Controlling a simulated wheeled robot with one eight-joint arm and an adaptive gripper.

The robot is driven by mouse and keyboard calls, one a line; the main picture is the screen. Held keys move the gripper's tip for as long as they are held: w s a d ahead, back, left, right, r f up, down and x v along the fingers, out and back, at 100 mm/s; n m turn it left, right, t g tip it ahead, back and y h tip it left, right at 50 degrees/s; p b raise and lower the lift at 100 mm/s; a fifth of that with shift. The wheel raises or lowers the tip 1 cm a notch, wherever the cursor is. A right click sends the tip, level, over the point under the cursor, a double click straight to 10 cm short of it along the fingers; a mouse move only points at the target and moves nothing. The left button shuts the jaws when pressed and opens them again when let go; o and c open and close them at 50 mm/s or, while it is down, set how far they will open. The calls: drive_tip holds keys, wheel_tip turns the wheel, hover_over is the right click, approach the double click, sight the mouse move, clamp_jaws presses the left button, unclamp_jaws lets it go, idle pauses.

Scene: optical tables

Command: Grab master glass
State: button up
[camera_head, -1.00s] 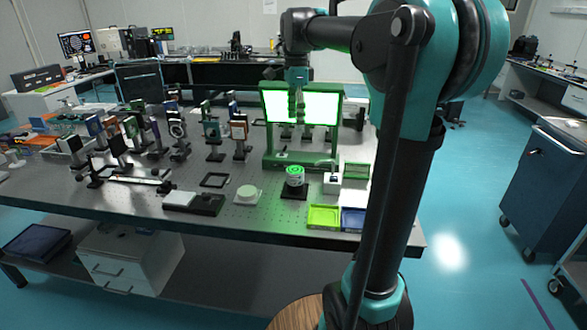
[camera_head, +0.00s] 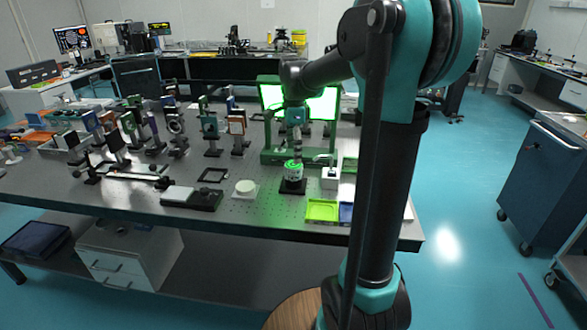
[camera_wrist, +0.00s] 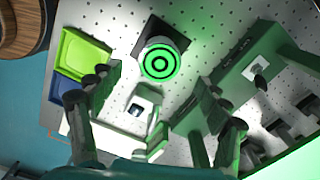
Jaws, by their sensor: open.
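A white cylinder with a green ringed top (camera_head: 293,170) stands on a black square base on the optical table; I take it for the master glass. In the wrist view its top shows green and dark concentric rings (camera_wrist: 159,62), at upper centre. My gripper (camera_head: 296,152) is just above it in the head view, pointing down. In the wrist view my gripper (camera_wrist: 152,88) has its fingers wide apart, left and right, with nothing between them at the tips. The ringed top lies beyond the tips; no contact is visible.
A green stand with a bright panel (camera_head: 322,105) rises close behind. A small white block (camera_head: 330,178) is right of the cylinder. Yellow-green (camera_head: 322,210) and blue (camera_head: 346,212) trays lie at the front edge. A white disc (camera_head: 245,187) and several optic mounts stand to the left.

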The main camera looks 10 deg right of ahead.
sight(293, 167)
wheel_tip(293, 167, down, 4)
drive_tip(key=shift+f, duration=0.15)
drive_tip(key=shift+c, duration=0.2)
drive_tip(key=c, duration=1.5)
